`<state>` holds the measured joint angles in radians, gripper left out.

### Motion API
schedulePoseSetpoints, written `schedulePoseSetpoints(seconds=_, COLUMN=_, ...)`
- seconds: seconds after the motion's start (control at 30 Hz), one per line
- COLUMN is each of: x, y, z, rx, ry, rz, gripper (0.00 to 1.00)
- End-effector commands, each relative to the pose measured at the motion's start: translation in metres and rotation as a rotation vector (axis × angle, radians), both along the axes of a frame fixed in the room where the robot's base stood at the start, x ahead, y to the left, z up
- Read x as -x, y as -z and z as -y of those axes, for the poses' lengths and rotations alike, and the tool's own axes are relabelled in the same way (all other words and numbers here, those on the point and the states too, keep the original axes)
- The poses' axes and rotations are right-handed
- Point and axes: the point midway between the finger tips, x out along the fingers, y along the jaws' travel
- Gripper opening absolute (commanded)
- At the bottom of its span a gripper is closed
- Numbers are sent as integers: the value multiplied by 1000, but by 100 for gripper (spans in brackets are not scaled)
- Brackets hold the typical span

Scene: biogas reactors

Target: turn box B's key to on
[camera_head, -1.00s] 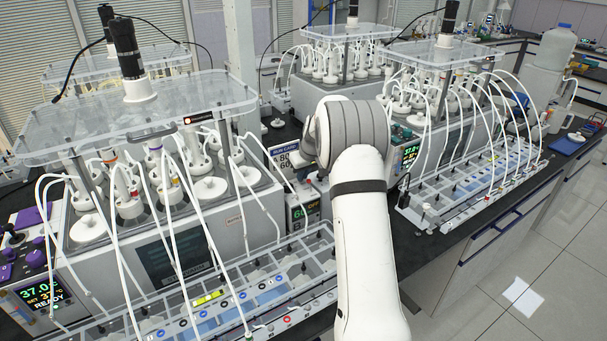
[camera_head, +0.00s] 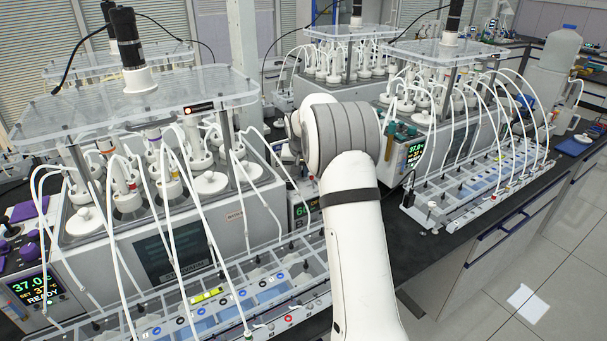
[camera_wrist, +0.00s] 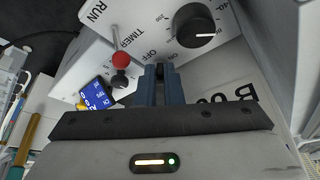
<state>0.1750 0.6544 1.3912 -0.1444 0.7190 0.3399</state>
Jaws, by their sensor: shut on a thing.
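In the wrist view I see a pale control box panel (camera_wrist: 140,20) from close up, turned at an angle. It has a black round knob (camera_wrist: 193,25), a red-tipped toggle lever (camera_wrist: 121,60) and a lit blue display (camera_wrist: 97,95). Large black letters, partly covered, look like "Box B" (camera_wrist: 245,92). My gripper (camera_wrist: 160,72) has its two blue-grey fingers close together at the panel, beside the small ON marking. They are shut on the key, which is mostly hidden between the tips; its angle cannot be told. In the head view my arm hides the gripper.
A reactor with tubes (camera_head: 180,235) stands left of my arm, another (camera_head: 460,120) to the right. Tube racks (camera_head: 240,300) lie in front. A grey upright surface (camera_wrist: 285,50) is close on the right in the wrist view.

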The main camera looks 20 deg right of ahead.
Motion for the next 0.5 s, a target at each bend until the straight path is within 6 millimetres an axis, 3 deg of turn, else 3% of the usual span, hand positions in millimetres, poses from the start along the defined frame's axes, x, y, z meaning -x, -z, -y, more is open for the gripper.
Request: schedulePoseSetpoints(seconds=0.5, x=0, y=0, z=-1, rx=-1, ry=45, rz=-1, gripper=0)
